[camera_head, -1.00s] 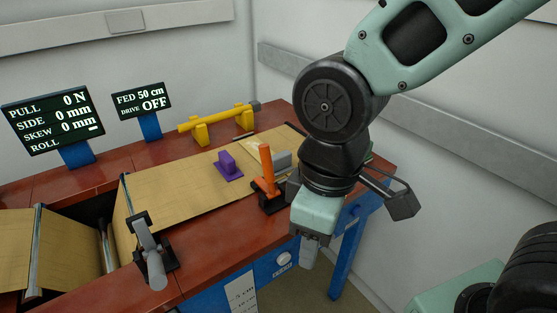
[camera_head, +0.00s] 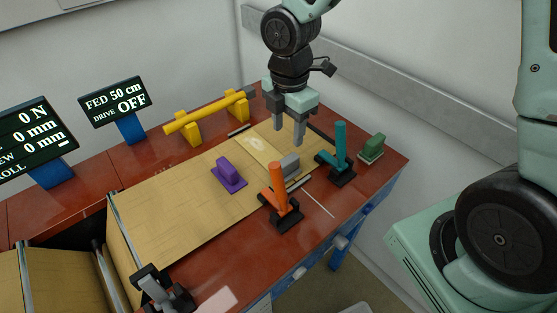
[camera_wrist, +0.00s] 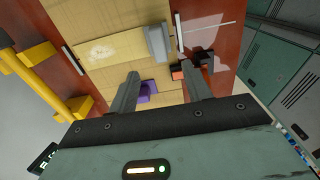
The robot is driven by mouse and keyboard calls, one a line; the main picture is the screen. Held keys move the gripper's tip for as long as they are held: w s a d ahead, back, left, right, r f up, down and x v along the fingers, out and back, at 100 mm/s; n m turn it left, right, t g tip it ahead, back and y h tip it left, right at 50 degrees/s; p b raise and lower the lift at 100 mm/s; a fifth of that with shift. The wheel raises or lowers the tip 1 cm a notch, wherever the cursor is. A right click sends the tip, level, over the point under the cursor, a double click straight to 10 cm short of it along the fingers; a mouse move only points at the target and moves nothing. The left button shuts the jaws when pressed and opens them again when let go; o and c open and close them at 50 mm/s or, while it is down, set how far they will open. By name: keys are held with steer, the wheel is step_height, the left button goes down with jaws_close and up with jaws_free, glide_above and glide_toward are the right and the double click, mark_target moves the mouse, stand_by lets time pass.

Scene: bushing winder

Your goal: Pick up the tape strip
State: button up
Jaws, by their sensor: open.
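My gripper (camera_head: 288,140) is open and empty, pointing down above the right part of the brown paper web (camera_head: 172,202). Its two fingers also show apart in the wrist view (camera_wrist: 161,68). A thin pale strip (camera_head: 318,203) lies on the red bench between the orange and teal clamps; it also shows in the wrist view (camera_wrist: 210,21). I cannot tell for sure whether it is the tape strip. A lighter band of the paper with a whitish patch (camera_head: 257,145) lies left of the fingers, and in the wrist view (camera_wrist: 103,50) too.
A grey block (camera_head: 289,165), orange-handled clamp (camera_head: 280,192) and teal-handled clamp (camera_head: 340,155) stand near my gripper. A purple-handled block (camera_head: 229,175) sits on the paper, a green block (camera_head: 372,147) at the right. A yellow roller (camera_head: 205,112) stands behind. The bench's front right is clear.

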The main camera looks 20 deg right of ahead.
mark_target(288, 160)
step_height(288, 160, down, 6)
steer(key=shift+f, duration=0.15)
steer(key=shift+w+d+f+p, duration=0.15)
steer(key=shift+f+p, duration=0.3)
steer(key=shift+f, duration=2.15)
jaws_close()
